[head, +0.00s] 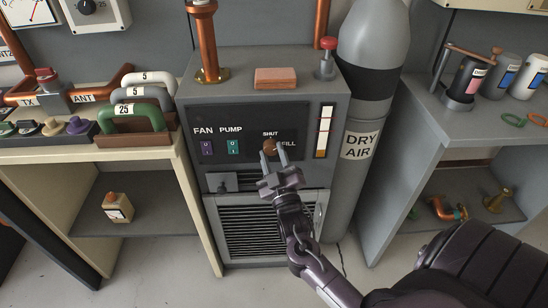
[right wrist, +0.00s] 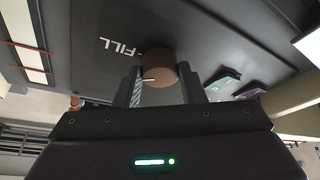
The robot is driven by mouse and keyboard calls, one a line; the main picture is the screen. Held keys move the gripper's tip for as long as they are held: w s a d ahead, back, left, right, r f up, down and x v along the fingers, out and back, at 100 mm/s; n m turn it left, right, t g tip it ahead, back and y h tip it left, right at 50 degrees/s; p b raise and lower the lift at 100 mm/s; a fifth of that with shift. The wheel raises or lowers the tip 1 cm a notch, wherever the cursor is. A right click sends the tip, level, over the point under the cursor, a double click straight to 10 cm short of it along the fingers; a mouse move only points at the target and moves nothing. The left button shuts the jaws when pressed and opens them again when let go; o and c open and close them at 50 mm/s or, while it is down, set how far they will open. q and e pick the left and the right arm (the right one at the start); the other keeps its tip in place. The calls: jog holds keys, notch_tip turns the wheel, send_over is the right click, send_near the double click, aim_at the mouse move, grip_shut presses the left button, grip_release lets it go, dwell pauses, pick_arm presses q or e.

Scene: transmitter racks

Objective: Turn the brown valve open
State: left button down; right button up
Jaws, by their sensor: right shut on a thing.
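The brown valve (head: 269,147) is a small round knob on the dark front panel of the grey cabinet, between the labels SHUT and FILL. My right gripper (head: 277,158) reaches up to it from below, with its fingers on either side of the knob. In the right wrist view the brown valve (right wrist: 158,75) sits between the two fingers of the right gripper (right wrist: 164,88), which is shut on it. A light pointer mark shows on the knob's side there. My left gripper is not in the head view.
FAN (head: 207,147) and PUMP (head: 233,147) switches sit left of the valve, and a gauge strip (head: 323,131) is to its right. A DRY AIR cylinder (head: 361,146) stands right of the cabinet. A brown block (head: 275,78) and a red-topped fitting (head: 326,62) are on top.

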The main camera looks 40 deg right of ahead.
jog(key=m+h, duration=0.1)
jog(key=m, duration=0.1)
jog(key=shift+a+f+m+h, duration=0.1)
jog(key=shift+f+m+h, duration=0.05)
jog(key=shift+m+h, duration=0.2)
jog(key=shift+m+b, duration=0.35)
jog(key=shift+m, duration=0.3)
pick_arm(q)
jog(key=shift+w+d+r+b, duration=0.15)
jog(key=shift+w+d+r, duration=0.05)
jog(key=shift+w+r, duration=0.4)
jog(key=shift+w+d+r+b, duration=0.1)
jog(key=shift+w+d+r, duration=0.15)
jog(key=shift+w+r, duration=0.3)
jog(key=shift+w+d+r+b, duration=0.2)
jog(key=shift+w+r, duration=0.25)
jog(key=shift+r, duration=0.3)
pick_arm(e)
jog(key=shift+w+a+m+g+h, duration=0.1)
jog(key=shift+m+g+h, duration=0.3)
jog(key=shift+m+h, duration=0.7)
jog(key=shift+w+a+m+g+h, duration=0.1)
jog(key=shift+m+g+h, duration=0.35)
jog(key=shift+m, duration=1.15)
jog(key=o, duration=1)
